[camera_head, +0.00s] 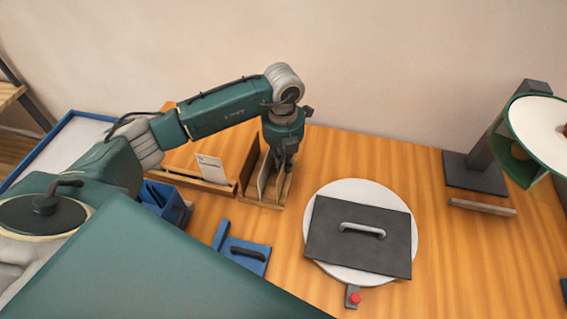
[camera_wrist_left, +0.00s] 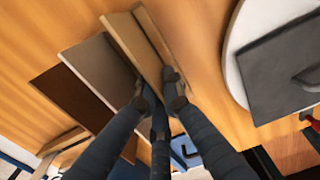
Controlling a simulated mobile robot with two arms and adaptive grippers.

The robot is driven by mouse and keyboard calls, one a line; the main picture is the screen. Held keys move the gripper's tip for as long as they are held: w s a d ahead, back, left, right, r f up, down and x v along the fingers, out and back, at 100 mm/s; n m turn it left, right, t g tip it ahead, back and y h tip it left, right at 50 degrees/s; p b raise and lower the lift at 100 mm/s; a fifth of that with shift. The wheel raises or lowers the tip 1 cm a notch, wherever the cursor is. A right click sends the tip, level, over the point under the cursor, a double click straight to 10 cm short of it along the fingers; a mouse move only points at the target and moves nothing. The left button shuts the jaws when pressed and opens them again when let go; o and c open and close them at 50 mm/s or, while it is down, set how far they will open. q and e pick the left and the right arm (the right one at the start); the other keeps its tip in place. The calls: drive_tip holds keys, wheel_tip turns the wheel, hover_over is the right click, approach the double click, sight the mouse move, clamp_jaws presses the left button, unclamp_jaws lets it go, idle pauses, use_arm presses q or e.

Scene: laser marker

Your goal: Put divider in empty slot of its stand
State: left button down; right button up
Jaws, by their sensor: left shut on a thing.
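The wooden stand (camera_head: 262,204) is at the back of the table, left of the middle. My left gripper (camera_head: 284,166) points down over its right side. In the left wrist view, my left gripper (camera_wrist_left: 158,92) is shut on the edge of a light wooden divider (camera_wrist_left: 132,42). This divider stands at the stand's right part; I cannot tell whether it is fully seated. A grey divider (camera_wrist_left: 100,62) and a dark brown divider (camera_wrist_left: 72,98) are beside it. The fingers hide part of the held divider. My right gripper is out of view.
A white round turntable (camera_head: 411,229) with a dark plate (camera_head: 330,238) lies to the right. A card holder (camera_head: 212,186) is left of the stand, near a blue box (camera_head: 166,203). A blue piece with a handle (camera_head: 246,258) lies in front. A lamp (camera_head: 543,120) stands far right.

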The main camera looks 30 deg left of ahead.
use_arm(q)
drive_tip(key=shift+f, duration=0.2)
drive_tip(key=c, duration=1.9)
unclamp_jaws()
drive_tip(key=shift+r, duration=0.1)
drive_tip(key=shift+r, duration=0.1)
drive_tip(key=shift+r, duration=0.15)
wheel_tip(320, 180, up, 12)
drive_tip(key=b, duration=0.4)
